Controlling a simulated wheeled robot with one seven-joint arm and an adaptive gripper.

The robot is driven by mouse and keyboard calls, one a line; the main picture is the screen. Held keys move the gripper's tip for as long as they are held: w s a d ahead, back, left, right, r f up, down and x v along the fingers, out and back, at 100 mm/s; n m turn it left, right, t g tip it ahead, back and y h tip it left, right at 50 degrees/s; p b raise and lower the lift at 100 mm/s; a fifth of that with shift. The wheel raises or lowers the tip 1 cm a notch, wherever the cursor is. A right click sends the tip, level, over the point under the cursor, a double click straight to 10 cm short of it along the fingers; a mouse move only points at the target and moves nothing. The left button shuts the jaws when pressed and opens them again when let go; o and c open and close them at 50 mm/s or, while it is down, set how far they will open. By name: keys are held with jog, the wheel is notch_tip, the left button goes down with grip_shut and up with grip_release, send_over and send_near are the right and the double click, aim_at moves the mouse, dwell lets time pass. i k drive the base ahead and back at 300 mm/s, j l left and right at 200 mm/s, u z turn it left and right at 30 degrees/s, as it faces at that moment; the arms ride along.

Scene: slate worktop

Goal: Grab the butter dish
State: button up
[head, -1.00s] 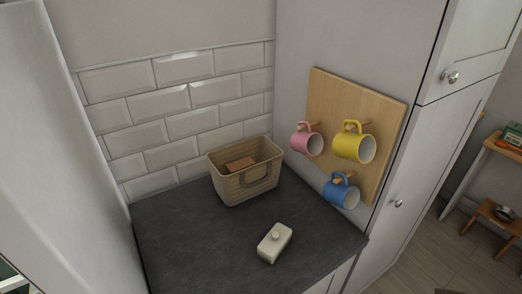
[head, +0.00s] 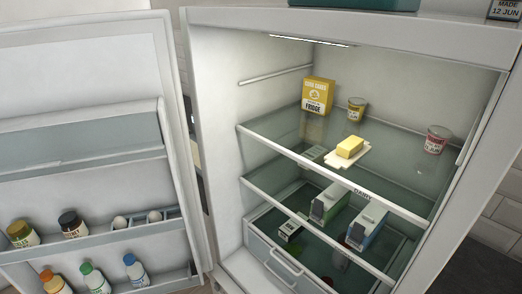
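A yellow block of butter (head: 350,146) rests uncovered on a small cream dish (head: 361,157) with a short tab, on the upper glass shelf (head: 290,140) of an open fridge. The dish sits near the front edge of that shelf, right of its middle. No lid shows on it. My gripper is not in view.
On the same shelf stand a yellow box (head: 318,95), a yellow-labelled tub (head: 356,109) and a red-labelled tub (head: 436,139). Cartons (head: 328,203) stand below. The open door (head: 80,90) at left holds jars, eggs and bottles. The shelf's front is clear left of the butter.

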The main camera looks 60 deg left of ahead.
aim_at(348, 152)
jog(key=u, duration=1.7)
